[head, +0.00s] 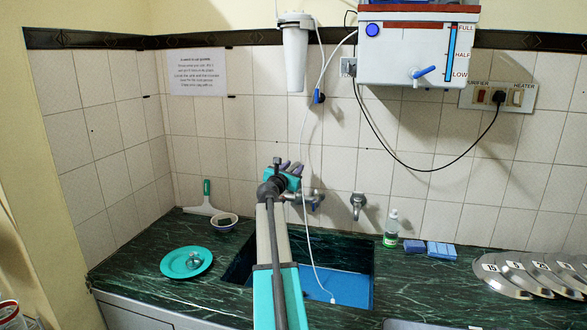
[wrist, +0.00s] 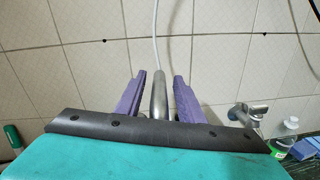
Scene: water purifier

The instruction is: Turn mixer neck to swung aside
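The mixer (head: 300,196) is mounted on the tiled back wall above the sink, partly hidden behind my arm in the head view. In the wrist view its grey metal neck (wrist: 159,97) points up between the two purple fingers of my gripper (wrist: 160,88). The fingers are apart, one on each side of the neck, with a small gap showing on both sides. In the head view my gripper (head: 290,167) is at the mixer, and the neck is mostly hidden there.
A thin white hose (head: 305,150) hangs past the mixer into the sink (head: 349,284). A second tap (head: 357,204) is on the wall to the right.

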